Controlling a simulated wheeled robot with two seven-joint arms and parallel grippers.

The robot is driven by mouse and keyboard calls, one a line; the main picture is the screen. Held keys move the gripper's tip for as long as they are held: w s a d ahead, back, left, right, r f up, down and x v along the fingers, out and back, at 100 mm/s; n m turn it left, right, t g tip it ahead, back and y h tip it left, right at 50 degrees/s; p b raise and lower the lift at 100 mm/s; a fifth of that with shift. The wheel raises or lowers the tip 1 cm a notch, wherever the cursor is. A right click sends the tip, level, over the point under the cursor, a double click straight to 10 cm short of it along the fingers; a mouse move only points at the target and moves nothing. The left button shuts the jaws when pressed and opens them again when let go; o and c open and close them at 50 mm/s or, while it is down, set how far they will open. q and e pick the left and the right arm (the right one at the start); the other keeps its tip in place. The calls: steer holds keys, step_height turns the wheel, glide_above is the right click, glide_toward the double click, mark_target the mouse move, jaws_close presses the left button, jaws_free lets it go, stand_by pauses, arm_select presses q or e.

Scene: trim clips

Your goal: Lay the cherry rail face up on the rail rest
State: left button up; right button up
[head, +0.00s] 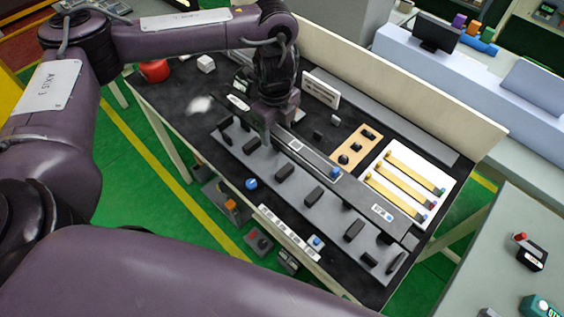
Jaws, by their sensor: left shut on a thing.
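A long dark grey rail (318,160), which I take to be the cherry rail, runs diagonally across the black bench. It carries white labels and a small blue part. My left gripper (271,136) points down and is shut on the rail towards its far left part; the fingertips are partly hidden. A long grey plate with several black blocks, probably the rail rest (268,171), lies alongside on the near side. I cannot tell whether the rail touches it. No cherry colour shows on the rail. My right gripper is out of view.
A white tray (451,184) with yellow strips and a tan block (345,161) with black knobs sit behind the rail. A small sign (321,91) stands at the back. A red object (154,71) and white cube (206,64) are at the far left. A blue button (251,184) is in front.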

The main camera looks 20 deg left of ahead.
arm_select(q)
step_height(320, 180, down, 10)
steer(key=shift+d+r+b, duration=0.1)
steer(key=shift+r+b, duration=0.1)
steer(key=shift+b, duration=0.7)
steer(key=shift+f+b, duration=0.6)
steer(key=shift+f, duration=1.25)
steer(key=shift+f, duration=0.1)
steer(key=o, duration=1.2)
step_height(320, 180, up, 11)
steer(key=shift+f+p, duration=0.2)
steer(key=shift+p, duration=1)
steer(key=shift+r, duration=0.8)
